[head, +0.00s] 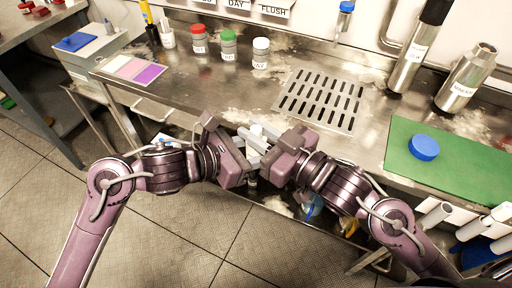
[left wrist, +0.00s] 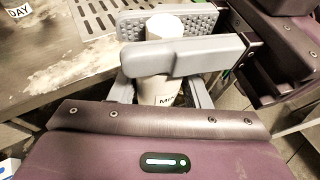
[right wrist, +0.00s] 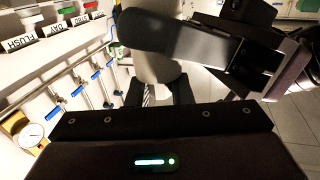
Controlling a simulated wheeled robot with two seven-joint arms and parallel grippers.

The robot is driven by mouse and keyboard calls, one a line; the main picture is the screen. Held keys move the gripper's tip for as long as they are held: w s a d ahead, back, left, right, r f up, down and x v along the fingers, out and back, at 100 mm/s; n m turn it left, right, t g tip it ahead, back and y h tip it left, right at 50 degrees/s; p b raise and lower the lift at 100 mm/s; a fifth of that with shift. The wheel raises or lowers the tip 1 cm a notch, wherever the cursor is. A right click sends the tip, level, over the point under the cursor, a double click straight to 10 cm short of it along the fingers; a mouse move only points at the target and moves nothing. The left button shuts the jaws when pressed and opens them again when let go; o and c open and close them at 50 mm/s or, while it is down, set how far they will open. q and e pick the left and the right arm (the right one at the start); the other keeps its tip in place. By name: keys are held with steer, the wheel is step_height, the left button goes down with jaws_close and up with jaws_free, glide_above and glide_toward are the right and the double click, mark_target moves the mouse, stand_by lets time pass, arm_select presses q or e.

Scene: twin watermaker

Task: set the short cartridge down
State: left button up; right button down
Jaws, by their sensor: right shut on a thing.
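A short white cartridge (head: 256,131) stands roughly upright between my two grippers, at the front edge of the steel bench. My right gripper (head: 270,146) is shut on it from the right. In the right wrist view the cartridge (right wrist: 155,62) is partly covered by a left finger. Its lower end is mostly hidden.
The steel bench (head: 215,95) has a slotted drain (head: 320,100) behind the grippers. A green mat (head: 455,165) with a blue cap (head: 424,147) lies right. Capped jars (head: 229,45) and metal housings (head: 407,62) stand at the back. White tubes (head: 435,217) sit at lower right.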

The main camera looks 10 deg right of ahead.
arm_select(q)
steer(key=c, duration=0.5)
steer(key=shift+c, duration=0.8)
arm_select(e)
steer(key=c, duration=1.7)
jaws_free()
steer(key=o, duration=0.5)
